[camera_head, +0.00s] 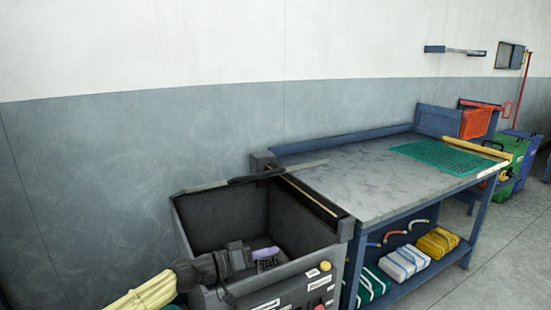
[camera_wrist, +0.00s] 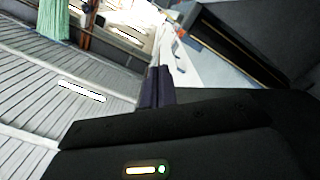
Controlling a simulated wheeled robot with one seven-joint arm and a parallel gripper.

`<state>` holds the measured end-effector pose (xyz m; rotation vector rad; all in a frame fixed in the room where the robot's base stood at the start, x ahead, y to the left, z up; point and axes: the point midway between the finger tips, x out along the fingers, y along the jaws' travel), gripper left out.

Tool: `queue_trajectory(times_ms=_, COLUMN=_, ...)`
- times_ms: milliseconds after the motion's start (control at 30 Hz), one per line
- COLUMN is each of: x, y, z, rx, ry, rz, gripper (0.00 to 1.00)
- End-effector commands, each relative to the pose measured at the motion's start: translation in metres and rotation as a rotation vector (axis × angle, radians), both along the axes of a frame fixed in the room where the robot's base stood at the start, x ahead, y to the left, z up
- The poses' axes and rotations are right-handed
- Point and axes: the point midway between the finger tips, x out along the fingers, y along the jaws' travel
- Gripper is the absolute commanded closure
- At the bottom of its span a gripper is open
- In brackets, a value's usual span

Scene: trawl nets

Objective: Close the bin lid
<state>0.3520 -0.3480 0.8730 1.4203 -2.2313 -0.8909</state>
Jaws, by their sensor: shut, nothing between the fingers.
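The bin (camera_head: 190,215) is a dark grey box at the bottom of the head view, and its top is open. A dark strip with a pale line (camera_head: 310,196) runs along its right side by the table; I cannot tell whether this is the lid seen edge-on. My gripper (camera_head: 266,254) is shut and empty, with purple fingers, and appears over the front part of the bin opening, apart from that strip. In the wrist view the gripper (camera_wrist: 156,88) shows its fingers together. A dark panel with an orange-brown edge (camera_wrist: 232,48) lies beyond them at upper right.
A blue-framed table (camera_head: 345,180) with a green net (camera_head: 440,157) stands right of the bin. Its lower shelf holds white (camera_head: 404,262) and yellow (camera_head: 438,242) bundles. A grey wall (camera_head: 90,180) stands behind. Open floor (camera_head: 480,265) lies at lower right.

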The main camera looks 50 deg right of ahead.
Motion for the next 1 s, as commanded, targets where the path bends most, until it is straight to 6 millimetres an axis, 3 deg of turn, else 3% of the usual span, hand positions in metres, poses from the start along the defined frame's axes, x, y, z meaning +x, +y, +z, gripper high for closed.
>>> queue_trajectory(times_ms=100, x=-0.028, y=-0.007, z=-0.052, rx=0.214, ry=-0.004, rz=-0.048, gripper=1.0)
queue_trajectory(times_ms=233, x=-0.046, y=0.004, z=-0.105, rx=0.443, ry=-0.003, rz=-0.065, gripper=1.0)
queue_trajectory(times_ms=400, x=-0.051, y=0.039, z=-0.159, rx=0.716, ry=-0.002, rz=-0.03, gripper=1.0)
queue_trajectory(times_ms=500, x=-0.049, y=0.065, z=-0.182, rx=0.865, ry=-0.003, rz=0.015, gripper=1.0)
queue_trajectory(times_ms=633, x=-0.041, y=0.105, z=-0.201, rx=1.05, ry=-0.008, rz=0.103, gripper=1.0)
queue_trajectory(times_ms=767, x=-0.028, y=0.15, z=-0.206, rx=1.214, ry=-0.009, rz=0.227, gripper=1.0)
queue_trajectory(times_ms=1000, x=-0.005, y=0.232, z=-0.183, rx=1.426, ry=0.008, rz=0.538, gripper=1.0)
